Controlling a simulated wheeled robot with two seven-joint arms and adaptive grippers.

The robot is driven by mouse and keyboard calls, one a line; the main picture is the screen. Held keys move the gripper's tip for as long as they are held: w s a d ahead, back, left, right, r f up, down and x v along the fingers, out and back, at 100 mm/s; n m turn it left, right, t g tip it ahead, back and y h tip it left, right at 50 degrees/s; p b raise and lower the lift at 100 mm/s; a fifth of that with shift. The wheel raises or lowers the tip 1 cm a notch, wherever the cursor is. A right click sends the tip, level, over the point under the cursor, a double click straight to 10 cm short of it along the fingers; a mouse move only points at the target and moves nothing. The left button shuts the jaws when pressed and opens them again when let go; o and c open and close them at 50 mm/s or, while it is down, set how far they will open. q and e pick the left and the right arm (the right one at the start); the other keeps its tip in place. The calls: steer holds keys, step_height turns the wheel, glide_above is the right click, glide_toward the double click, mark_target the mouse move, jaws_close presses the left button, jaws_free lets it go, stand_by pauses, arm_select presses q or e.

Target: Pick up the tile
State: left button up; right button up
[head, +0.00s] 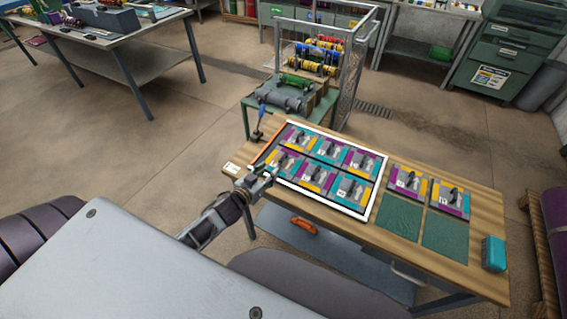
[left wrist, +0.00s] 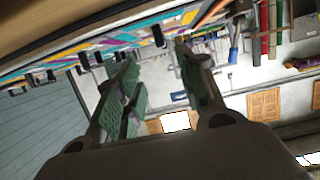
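Several square tiles in purple, yellow, teal and grey, each with a dark upright handle, lie in two rows in a white-framed tray (head: 372,186) on the wooden bench. One is the tile in the near left corner (head: 288,164). Two more tiles lie to the right of the tray, a left one (head: 405,183) and a right one (head: 450,199). My left gripper (head: 268,174) is at the tray's near left edge, close to the corner tile. In the left wrist view its two green-padded fingers (left wrist: 162,85) are apart with nothing visibly held between them. My right gripper does not show.
Two green mats (head: 400,216) lie on the bench in front of the loose tiles. A teal block (head: 494,254) stands at the right end. A blue-handled tool (head: 260,118) stands at the back left corner. A metal mesh cage (head: 347,85) stands behind.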

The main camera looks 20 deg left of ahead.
mark_target(283, 157)
arm_select(q)
steer(key=shift+w, duration=0.1)
stand_by(0.3)
steer(key=shift+x, duration=4.2)
steer(key=shift+w+f, duration=0.1)
steer(key=shift+w, duration=0.2)
steer(key=shift+p+x, duration=0.4)
steer(key=shift+x, duration=1.85)
steer(key=shift+a+f, duration=0.1)
steer(key=shift+a, duration=0.05)
jaws_close()
